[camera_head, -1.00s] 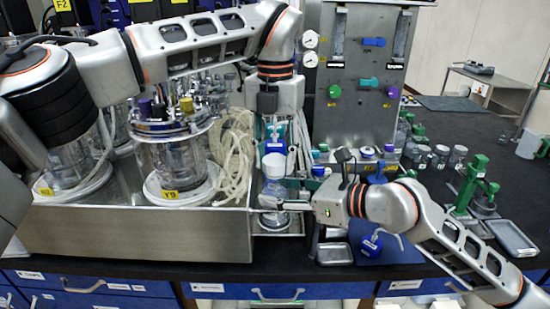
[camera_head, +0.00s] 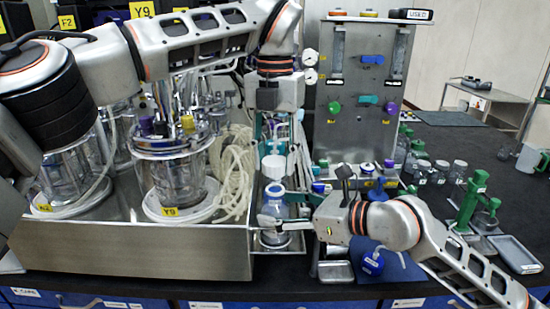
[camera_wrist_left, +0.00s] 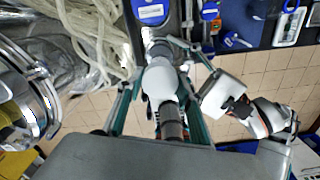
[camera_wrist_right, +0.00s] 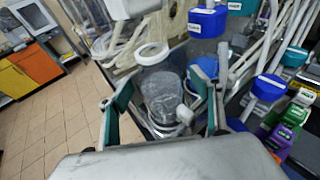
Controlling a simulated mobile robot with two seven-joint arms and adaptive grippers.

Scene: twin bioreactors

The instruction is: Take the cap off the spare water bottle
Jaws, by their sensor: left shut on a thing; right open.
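My left gripper (camera_head: 274,148) points down and is shut on the cap, which also shows in the left wrist view (camera_wrist_left: 160,80). My right gripper (camera_head: 276,223) comes in low from the right and is open, with its fingers either side of the bottle. In the right wrist view the bottle (camera_wrist_right: 162,95) has a pale ring at its mouth.
The steel tray (camera_head: 130,250) with glass vessels (camera_head: 170,175) and coiled pale tubing (camera_head: 232,165) is to the left. A steel panel (camera_head: 360,110) rises behind.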

